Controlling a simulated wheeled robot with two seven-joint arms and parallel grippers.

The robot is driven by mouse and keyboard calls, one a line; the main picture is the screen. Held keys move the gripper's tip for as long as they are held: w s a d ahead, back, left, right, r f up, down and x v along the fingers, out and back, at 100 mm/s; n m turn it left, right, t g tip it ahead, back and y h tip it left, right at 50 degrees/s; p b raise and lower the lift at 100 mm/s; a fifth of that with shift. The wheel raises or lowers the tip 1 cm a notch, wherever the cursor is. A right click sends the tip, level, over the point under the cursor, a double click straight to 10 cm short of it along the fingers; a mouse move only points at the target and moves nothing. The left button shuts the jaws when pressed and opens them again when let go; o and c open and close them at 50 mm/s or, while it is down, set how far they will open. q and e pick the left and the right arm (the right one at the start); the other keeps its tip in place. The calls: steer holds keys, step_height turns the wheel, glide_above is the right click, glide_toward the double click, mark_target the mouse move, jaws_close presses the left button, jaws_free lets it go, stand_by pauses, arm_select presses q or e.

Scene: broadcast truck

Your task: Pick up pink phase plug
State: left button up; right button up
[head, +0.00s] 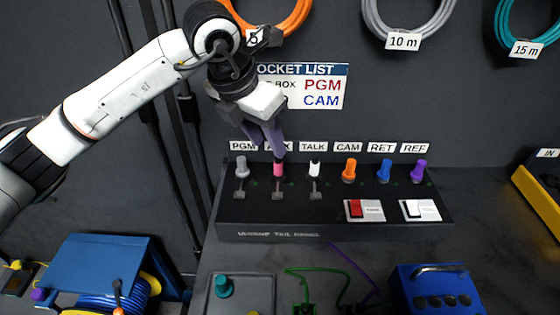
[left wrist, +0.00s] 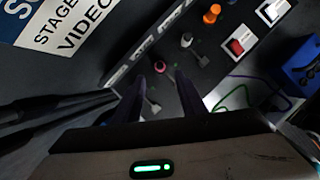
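The pink phase plug (head: 278,168) stands upright in the dark socket panel (head: 340,232), second from the left in the row, under a label that my gripper partly hides. My left gripper (head: 271,147) points down just above and behind it, its purple fingers close to the plug's top. In the left wrist view the pink plug (left wrist: 160,67) shows beyond and between the fingertips of the left gripper (left wrist: 164,85). The fingers are apart with nothing between them that I can see held. My right gripper is not in view.
A grey plug (head: 242,167) and a white plug (head: 314,168) flank the pink one; orange, blue and purple plugs stand further right. A red switch (head: 356,208) sits on the panel front. A grey tray (head: 241,285) and a blue box (head: 437,290) lie in front.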

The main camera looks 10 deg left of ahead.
mark_target(278, 168)
arm_select(q)
steer(key=p+x, duration=0.1)
steer(key=x, duration=0.6)
steer(key=shift+w+d+f, duration=0.15)
steer(key=shift+w+f, duration=0.05)
steer(key=shift+f, duration=0.15)
steer(key=shift+c, duration=0.5)
jaws_close()
